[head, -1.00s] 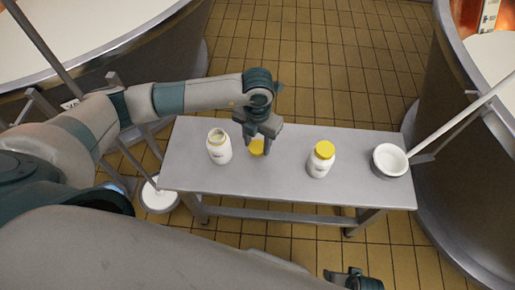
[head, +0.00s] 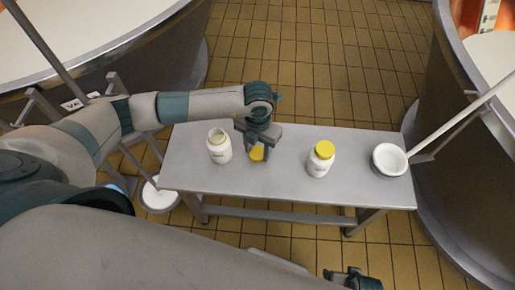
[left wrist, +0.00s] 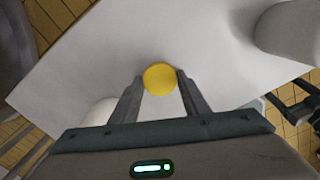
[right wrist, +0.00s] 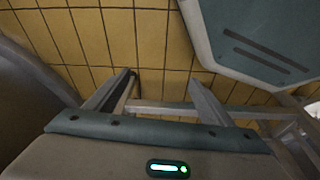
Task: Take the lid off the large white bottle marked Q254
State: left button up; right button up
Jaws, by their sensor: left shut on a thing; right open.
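A white bottle (head: 219,152) stands upright and open, without a lid, on the left part of the grey bench; the print on its label is too small to read. My left gripper (left wrist: 160,82) is shut on a yellow lid (left wrist: 160,77), just right of the open bottle. The lid (head: 257,154) is close to the bench top; I cannot tell whether it touches it. A second white bottle (head: 318,166) with a yellow lid on stands further right. My right gripper (right wrist: 160,82) is open and empty, away from the bottles, over the floor.
The bench (head: 285,180) has a white bowl (head: 389,160) at its right end. Big metal vats stand at the left (head: 165,60) and right (head: 460,140). A white round thing (head: 158,197) is by the bench's left end. Bench space is free between the lid and the second bottle.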

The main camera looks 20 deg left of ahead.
pick_arm(q)
jog(key=shift+f, duration=0.1)
jog(key=o, duration=1.2)
pick_arm(e)
jog(key=shift+r, duration=0.4)
